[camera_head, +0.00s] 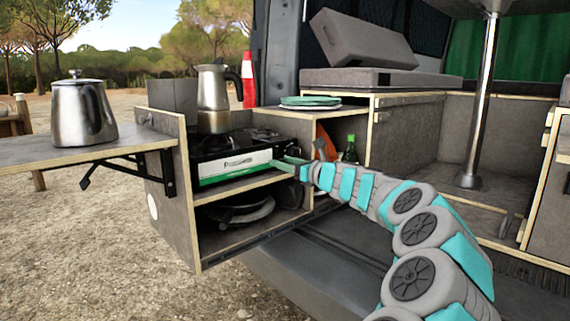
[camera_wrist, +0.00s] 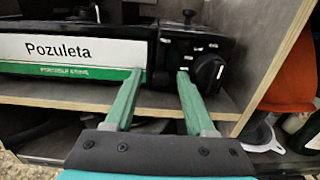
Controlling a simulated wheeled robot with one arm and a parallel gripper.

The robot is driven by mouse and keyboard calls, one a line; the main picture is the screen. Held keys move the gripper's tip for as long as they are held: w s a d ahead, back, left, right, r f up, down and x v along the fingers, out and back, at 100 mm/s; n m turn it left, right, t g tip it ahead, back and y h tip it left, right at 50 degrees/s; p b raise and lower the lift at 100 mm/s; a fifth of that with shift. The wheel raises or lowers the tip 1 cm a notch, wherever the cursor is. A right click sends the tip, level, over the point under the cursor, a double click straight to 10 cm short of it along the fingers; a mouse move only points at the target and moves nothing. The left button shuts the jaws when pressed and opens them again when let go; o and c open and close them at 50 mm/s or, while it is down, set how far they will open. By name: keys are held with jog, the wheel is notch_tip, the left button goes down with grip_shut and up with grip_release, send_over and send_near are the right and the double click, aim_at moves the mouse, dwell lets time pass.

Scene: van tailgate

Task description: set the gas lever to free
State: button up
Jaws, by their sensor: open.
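The portable stove (camera_head: 235,166) sits on the upper shelf of the pull-out unit, with a white and green "Pozuleta" front. In the wrist view its front panel (camera_wrist: 75,50) is at the left and its black control end at the right. A round black knob (camera_wrist: 208,72) is on that end, with a small dark lever-like piece (camera_wrist: 189,16) above it; I cannot read its setting. My gripper (camera_wrist: 161,76) is open and empty. Its green fingers point at the stove's control end, the right fingertip just left of the knob. My gripper (camera_head: 291,163) hides the controls in the head view.
A moka pot (camera_head: 213,100) stands on the stove. A steel kettle (camera_head: 82,115) is on the side table at left. Pans (camera_head: 238,212) lie on the lower shelf. An orange object (camera_wrist: 290,80) and a green bottle (camera_head: 350,150) are in the compartment at right.

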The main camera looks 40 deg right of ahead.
jog(key=shift+c, duration=0.3)
grip_shut()
dwell(1.1)
